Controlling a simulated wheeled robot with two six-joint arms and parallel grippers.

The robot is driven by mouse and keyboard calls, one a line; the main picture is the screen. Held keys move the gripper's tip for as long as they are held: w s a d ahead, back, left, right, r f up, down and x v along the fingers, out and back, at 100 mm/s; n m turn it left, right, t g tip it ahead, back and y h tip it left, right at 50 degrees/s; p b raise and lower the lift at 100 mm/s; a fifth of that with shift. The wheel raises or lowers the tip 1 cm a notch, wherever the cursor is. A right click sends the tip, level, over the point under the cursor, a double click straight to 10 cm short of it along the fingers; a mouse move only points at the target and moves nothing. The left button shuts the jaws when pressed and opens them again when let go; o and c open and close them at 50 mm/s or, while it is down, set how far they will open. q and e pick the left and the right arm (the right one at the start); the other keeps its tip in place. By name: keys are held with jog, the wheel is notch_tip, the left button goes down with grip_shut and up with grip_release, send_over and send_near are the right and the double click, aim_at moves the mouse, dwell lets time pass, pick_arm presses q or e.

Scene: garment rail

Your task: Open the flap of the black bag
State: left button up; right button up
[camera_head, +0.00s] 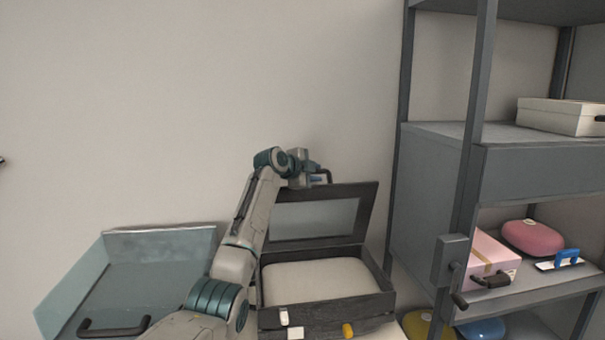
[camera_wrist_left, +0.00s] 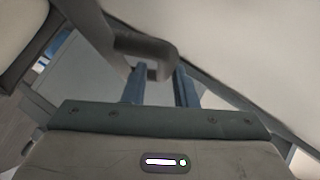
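The black bag (camera_head: 384,301) shows in the head view as a dark box shape with a pale, padded inside. Its flap (camera_head: 372,208), a dark frame with a grey panel, stands raised at the back, so the inside is exposed. My left gripper (camera_head: 319,178) is at the flap's top edge, beside a dark handle (camera_head: 328,175). In the left wrist view, the dark handle (camera_wrist_left: 160,48) has its bent end between the two blue fingers of my left gripper (camera_wrist_left: 160,75), which appear closed around it. The exact contact is partly hidden. My right gripper is not in view.
A grey shelf unit (camera_head: 428,180) stands close on the right, holding a white box (camera_head: 560,115), a pink box (camera_head: 490,255) and a pink rounded case (camera_head: 533,237). A glassy open bin (camera_head: 160,245) is at the left. Plain wall is behind.

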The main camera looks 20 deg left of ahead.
pick_arm(q)
jog(key=b+v, duration=0.3)
jog(key=v, duration=0.6)
jog(key=shift+b, duration=0.3)
jog(key=shift+s, duration=0.15)
jog(key=shift+c, duration=0.3)
